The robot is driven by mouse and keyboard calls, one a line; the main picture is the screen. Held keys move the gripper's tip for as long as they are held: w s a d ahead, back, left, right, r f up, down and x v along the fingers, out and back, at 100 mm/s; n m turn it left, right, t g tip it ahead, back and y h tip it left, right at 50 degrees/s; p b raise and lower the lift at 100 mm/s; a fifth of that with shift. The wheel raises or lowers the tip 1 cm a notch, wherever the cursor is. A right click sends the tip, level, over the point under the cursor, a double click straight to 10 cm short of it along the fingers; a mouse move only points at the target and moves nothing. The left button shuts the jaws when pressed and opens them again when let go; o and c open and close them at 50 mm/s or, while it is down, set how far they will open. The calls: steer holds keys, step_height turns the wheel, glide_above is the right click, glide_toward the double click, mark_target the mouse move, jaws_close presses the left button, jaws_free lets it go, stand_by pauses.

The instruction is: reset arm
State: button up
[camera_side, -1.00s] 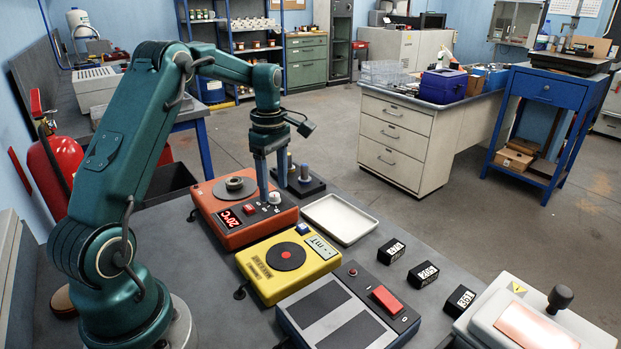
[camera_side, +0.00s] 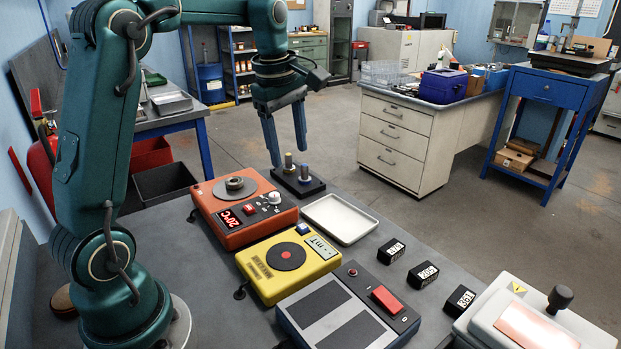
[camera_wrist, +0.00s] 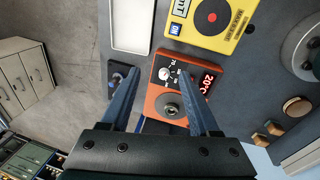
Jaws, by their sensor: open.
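My gripper (camera_side: 285,142) is open and empty, raised above the back of the bench. Its two blue fingers point down, apart, near the black stand with pegs (camera_side: 299,182). In the wrist view the gripper (camera_wrist: 165,97) spans the orange hotplate (camera_wrist: 174,88), seen below with nothing between the fingers. The orange hotplate also shows in the side view (camera_side: 232,230), its red display reading 20°C and a small metal ring (camera_side: 235,183) on its round plate.
On the bench are a yellow device (camera_side: 262,285), a white tray (camera_side: 340,219), a grey device with a red switch (camera_side: 345,315), black number blocks (camera_side: 423,275) and a white press (camera_side: 530,325). Free air surrounds my gripper.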

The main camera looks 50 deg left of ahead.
steer(key=s+d+r+m+t, duration=0.2)
steer(key=s+d+r+m, duration=0.25)
steer(key=d, duration=0.25)
steer(key=s+d+f+m+t, duration=0.1)
steer(key=s+d+f+m, duration=0.1)
steer(key=s+m, duration=0.3)
steer(key=s+d+f+m, duration=0.3)
steer(key=s+f+m, duration=0.2)
steer(key=m, duration=0.5)
steer(key=shift+s+d+t+h, duration=0.35)
steer(key=shift+s+t+h, duration=0.05)
steer(key=shift+s, duration=0.05)
